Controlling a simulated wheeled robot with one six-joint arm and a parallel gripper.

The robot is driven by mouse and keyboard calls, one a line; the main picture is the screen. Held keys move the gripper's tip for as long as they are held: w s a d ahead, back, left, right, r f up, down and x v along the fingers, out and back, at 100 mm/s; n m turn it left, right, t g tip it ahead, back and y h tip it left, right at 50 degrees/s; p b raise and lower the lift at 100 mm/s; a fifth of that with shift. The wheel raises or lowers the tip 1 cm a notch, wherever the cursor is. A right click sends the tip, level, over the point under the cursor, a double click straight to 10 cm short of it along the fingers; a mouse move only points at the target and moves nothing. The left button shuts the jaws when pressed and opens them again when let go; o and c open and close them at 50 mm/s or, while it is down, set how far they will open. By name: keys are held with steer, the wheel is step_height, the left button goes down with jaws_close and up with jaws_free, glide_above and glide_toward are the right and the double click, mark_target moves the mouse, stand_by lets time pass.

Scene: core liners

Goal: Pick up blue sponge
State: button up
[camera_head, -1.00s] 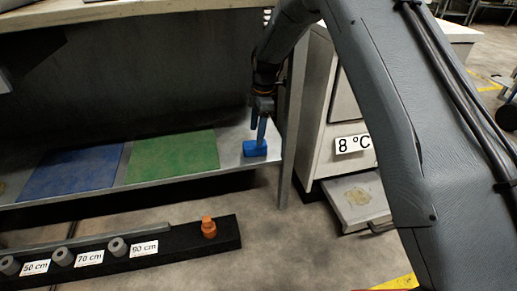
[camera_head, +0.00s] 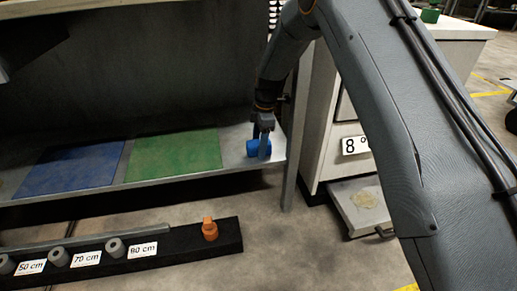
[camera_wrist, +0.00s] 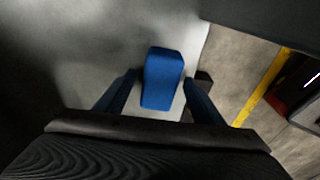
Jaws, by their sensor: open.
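The blue sponge (camera_head: 251,149) lies on the metal shelf (camera_head: 226,145) near its right end, to the right of the green mat. It also shows in the wrist view (camera_wrist: 162,78) as a blue block between my two blue fingers. My gripper (camera_head: 260,147) is at the sponge, pointing down, with a finger in front of it in the head view. In the wrist view my gripper (camera_wrist: 153,100) is open, with one finger on each side of the sponge. Small gaps show between the fingers and the sponge. The sponge's near end reaches between the fingers.
A green mat (camera_head: 174,157) and a blue mat (camera_head: 72,167) lie on the shelf to the left. A shelf post (camera_head: 293,150) and a white cabinet (camera_head: 318,135) stand close on the right. A black rack (camera_head: 180,246) with an orange piece (camera_head: 210,229) is on the floor below.

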mark_target(258, 142)
steer(key=shift+f, duration=0.25)
stand_by(0.3)
steer(key=c, duration=1.1)
steer(key=shift+c, duration=0.2)
steer(key=shift+r, duration=0.2)
steer(key=shift+a+r+p, duration=0.2)
steer(key=shift+r+p, duration=0.35)
step_height(258, 142, up, 7)
steer(key=p, duration=0.3)
steer(key=shift+f, duration=0.2)
steer(key=s+a+p, duration=0.2)
steer(key=a, duration=0.7)
steer(key=s+a+p, duration=0.2)
steer(key=s+a, duration=0.1)
steer(key=a, duration=0.7)
steer(key=shift+s+f, duration=0.25)
steer(key=shift+f, duration=0.05)
